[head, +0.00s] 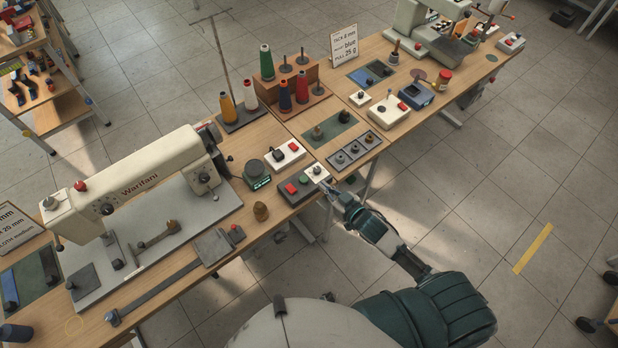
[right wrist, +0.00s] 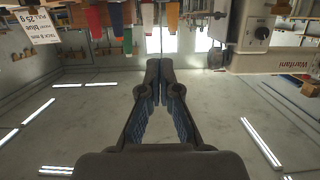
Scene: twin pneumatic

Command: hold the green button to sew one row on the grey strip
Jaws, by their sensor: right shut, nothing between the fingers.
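A dark control box (head: 294,199) sits at the table's front edge, with a red button (head: 290,188) and a small green button (head: 304,179) on top. My right gripper (head: 325,185) is shut and empty, its fingertips close to the right end of this box; I cannot tell whether they touch it. In the right wrist view, the closed fingers (right wrist: 165,72) meet with nothing between them. A long grey strip (head: 165,285) lies along the table's front edge, before the cream Warifani sewing machine (head: 135,185). My left gripper is not in view.
A white box with a black knob (head: 317,171) stands just beyond the control box. Thread spools (head: 267,62) and a dark tray of knobs (head: 354,150) are farther back. The floor right of the table is mostly clear.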

